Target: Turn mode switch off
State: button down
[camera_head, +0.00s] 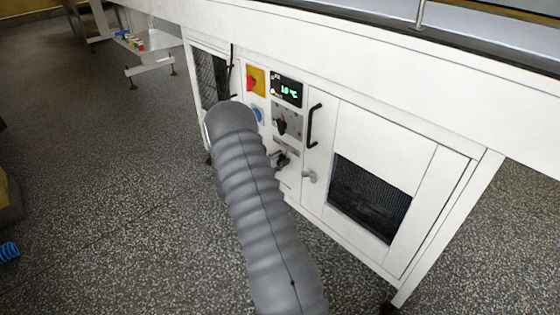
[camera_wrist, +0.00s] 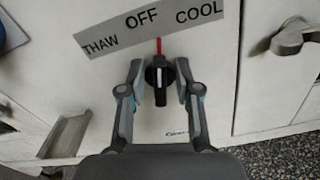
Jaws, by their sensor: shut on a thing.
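The mode switch (camera_wrist: 160,92) is a black knob with a white line on a white panel, under a grey label (camera_wrist: 146,26) reading THAW, OFF, COOL. The white line points roughly up, towards OFF, and a red mark stands between knob and label. In the wrist view my gripper (camera_wrist: 159,78) has a fingertip on each side of the knob and is shut on it. In the head view my gripper (camera_head: 280,160) shows only small and dark below the display, and my arm hides part of the panel.
The white cabinet (camera_head: 380,135) carries a green-lit display (camera_head: 286,91), a red and yellow switch (camera_head: 256,80), another dial (camera_head: 287,124) and a black bar handle (camera_head: 314,125). A metal latch (camera_wrist: 292,37) is right of the knob. The speckled floor in front is mostly clear.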

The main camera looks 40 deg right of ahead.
jog(key=shift+n, duration=1.6)
jog(key=c, duration=1.2)
grip_release()
jog(key=shift+a, duration=0.15)
jog(key=a, duration=1.1)
jog(key=shift+s+a, duration=0.4)
